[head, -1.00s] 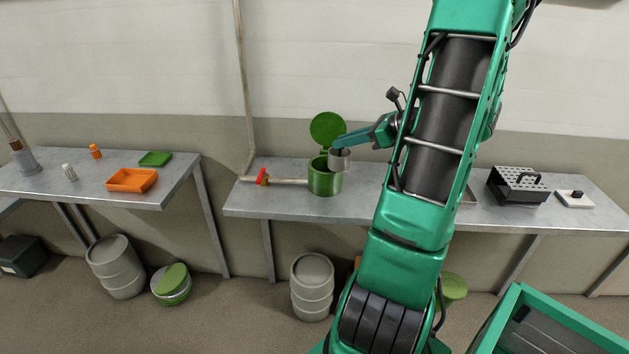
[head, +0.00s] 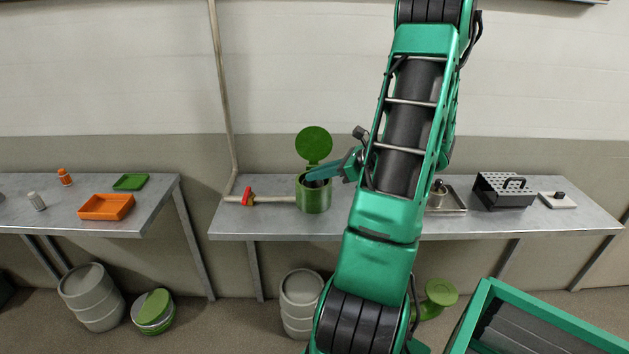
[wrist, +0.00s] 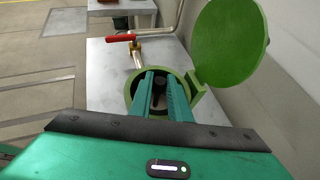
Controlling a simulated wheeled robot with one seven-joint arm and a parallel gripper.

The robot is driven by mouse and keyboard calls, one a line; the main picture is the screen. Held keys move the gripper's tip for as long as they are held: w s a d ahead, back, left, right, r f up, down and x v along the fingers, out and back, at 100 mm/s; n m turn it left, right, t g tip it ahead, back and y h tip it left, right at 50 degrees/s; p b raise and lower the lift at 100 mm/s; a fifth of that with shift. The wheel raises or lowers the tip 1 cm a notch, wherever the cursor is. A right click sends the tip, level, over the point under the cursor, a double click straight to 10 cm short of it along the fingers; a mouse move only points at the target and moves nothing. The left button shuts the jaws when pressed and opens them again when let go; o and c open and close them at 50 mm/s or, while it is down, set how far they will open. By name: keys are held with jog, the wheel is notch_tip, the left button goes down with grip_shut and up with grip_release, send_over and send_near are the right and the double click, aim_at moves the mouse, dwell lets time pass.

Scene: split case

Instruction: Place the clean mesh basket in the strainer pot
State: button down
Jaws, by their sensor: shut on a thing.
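The green strainer pot (head: 313,201) stands on the middle bench with its round lid (head: 313,145) swung up and open. In the wrist view, the pot's rim (wrist: 128,92) surrounds my fingers and the lid (wrist: 229,42) stands at the right. My gripper (head: 312,175) reaches down into the pot's mouth; it also shows in the wrist view (wrist: 160,92). It is shut on the grey mesh basket, which is inside the pot and mostly hidden by the fingers and the rim. I cannot tell whether the basket touches the bottom.
A pipe with a red valve handle (head: 248,196) joins the pot's left side. Right of my arm are a metal tray (head: 458,205) with a small metallic item, a perforated dark box (head: 505,190) and a white block (head: 557,200). An orange tray (head: 106,207) sits on the left bench.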

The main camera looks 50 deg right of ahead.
jog(key=shift+f, duration=1.05)
jog(key=c, duration=1.9)
grip_release()
jog(key=shift+c, duration=0.2)
